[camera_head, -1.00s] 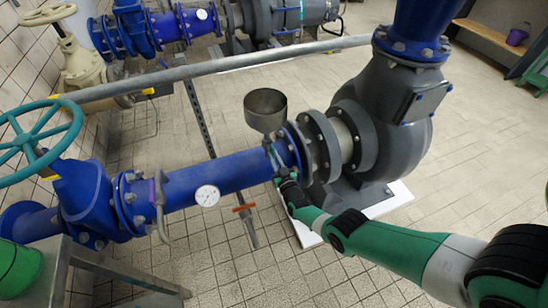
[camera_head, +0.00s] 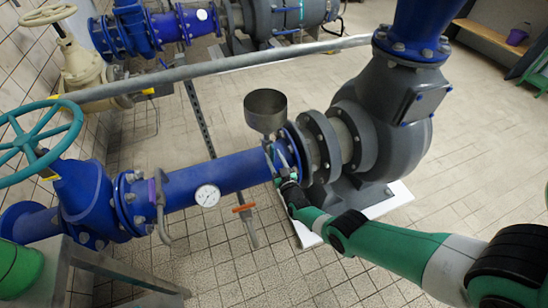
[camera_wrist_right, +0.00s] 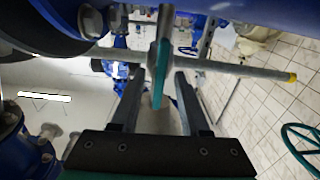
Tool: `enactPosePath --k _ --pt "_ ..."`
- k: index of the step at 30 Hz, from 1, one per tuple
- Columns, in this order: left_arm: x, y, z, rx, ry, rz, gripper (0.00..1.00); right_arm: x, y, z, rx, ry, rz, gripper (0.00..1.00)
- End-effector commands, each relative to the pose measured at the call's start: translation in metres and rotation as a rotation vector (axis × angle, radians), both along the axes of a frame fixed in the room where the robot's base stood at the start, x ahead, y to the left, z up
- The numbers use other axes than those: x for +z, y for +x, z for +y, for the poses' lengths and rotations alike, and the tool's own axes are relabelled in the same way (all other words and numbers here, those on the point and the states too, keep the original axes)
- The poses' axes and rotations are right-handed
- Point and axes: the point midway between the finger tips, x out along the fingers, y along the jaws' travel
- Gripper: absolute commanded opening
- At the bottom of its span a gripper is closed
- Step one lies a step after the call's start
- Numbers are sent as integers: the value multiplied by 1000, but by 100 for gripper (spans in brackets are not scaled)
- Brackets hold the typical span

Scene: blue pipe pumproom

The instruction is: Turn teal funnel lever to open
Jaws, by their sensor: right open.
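The grey metal funnel (camera_head: 265,110) stands on top of the blue pipe (camera_head: 215,180), close to the pump flange. The teal lever (camera_wrist_right: 158,85) shows in the right wrist view, between the two fingers and pointing down toward the palm. My right gripper (camera_head: 275,163) is just below the funnel, in front of the pipe. In the right wrist view the right gripper (camera_wrist_right: 160,78) is open, with one finger on each side of the lever. Contact with the lever cannot be told. The lever is mostly hidden by the gripper in the head view. My left gripper is not in view.
The grey pump (camera_head: 375,125) stands right of the funnel. A round pressure gauge (camera_head: 207,195), a purple-handled lever (camera_head: 156,200) and a teal handwheel (camera_head: 35,140) lie to the left. A grey rail (camera_head: 215,70) crosses behind. An orange-handled lever (camera_head: 243,208) hangs below the pipe.

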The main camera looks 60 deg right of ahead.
Motion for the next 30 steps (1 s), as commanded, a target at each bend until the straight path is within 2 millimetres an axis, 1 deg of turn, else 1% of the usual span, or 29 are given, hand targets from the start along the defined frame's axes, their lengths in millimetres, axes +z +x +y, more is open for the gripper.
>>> enactPosePath --k 5,9,13,15,20,30 --pt "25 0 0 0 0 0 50 6 -19 18 2 2 4 45" --pt "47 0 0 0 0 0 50 7 -45 41 2 3 4 45" --pt "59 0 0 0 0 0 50 5 -66 61 3 2 4 45" --pt "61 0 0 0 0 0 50 3 -75 69 2 1 3 45" --pt "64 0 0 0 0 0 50 1 -84 77 1 0 1 45" --pt "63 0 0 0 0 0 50 0 -85 77 0 -1 1 45"
